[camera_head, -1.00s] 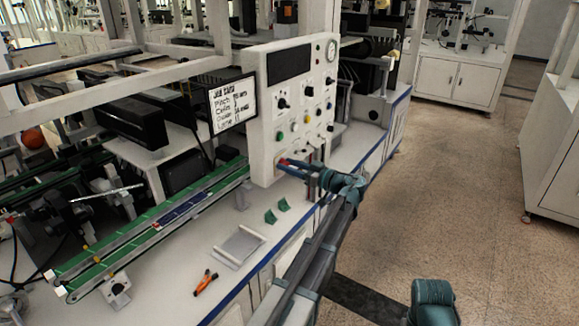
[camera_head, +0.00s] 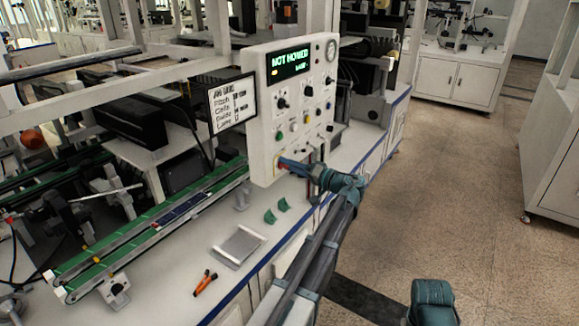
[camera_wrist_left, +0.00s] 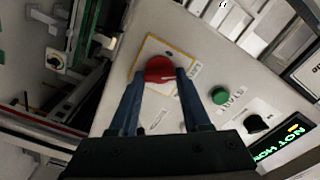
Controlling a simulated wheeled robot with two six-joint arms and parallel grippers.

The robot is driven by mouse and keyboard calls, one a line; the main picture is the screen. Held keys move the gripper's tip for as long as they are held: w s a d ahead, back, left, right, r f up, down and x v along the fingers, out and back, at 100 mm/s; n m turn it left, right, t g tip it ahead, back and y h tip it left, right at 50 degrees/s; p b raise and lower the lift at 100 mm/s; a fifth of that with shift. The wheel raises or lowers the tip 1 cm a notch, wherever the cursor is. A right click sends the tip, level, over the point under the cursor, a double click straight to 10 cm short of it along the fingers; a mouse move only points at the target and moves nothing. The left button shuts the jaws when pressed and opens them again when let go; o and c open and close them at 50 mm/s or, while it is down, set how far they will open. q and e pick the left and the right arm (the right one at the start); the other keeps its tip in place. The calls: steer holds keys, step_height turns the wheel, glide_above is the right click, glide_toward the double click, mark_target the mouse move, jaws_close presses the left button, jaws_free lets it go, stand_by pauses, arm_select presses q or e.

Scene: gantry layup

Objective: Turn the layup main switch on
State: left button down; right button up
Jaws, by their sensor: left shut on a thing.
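The main switch is a red rotary knob (camera_wrist_left: 159,68) on a yellow-bordered plate, seen in the wrist view. It sits low on the white control panel (camera_head: 262,115). My left gripper (camera_wrist_left: 161,80) is shut on the knob, one blue finger on each side. In the head view the left gripper (camera_head: 289,165) reaches the panel's lower left corner and mostly hides the knob. The panel's display (camera_head: 289,64) is lit and reads "NOT HOMED" in green.
A green button (camera_wrist_left: 219,95) and a black knob (camera_wrist_left: 257,122) are near the switch. A green-belted conveyor (camera_head: 150,230) runs left of the panel. A grey plate (camera_head: 238,245) and an orange-handled tool (camera_head: 205,283) lie on the bench. Open floor is to the right.

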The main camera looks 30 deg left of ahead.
arm_select(q)
steer(key=m, duration=0.6)
steer(key=shift+f, duration=0.1)
steer(key=shift+m, duration=0.5)
steer(key=shift+c, duration=1.8)
jaws_free()
steer(key=s+d, duration=0.1)
steer(key=d, duration=1.2)
steer(key=shift+d, duration=0.4)
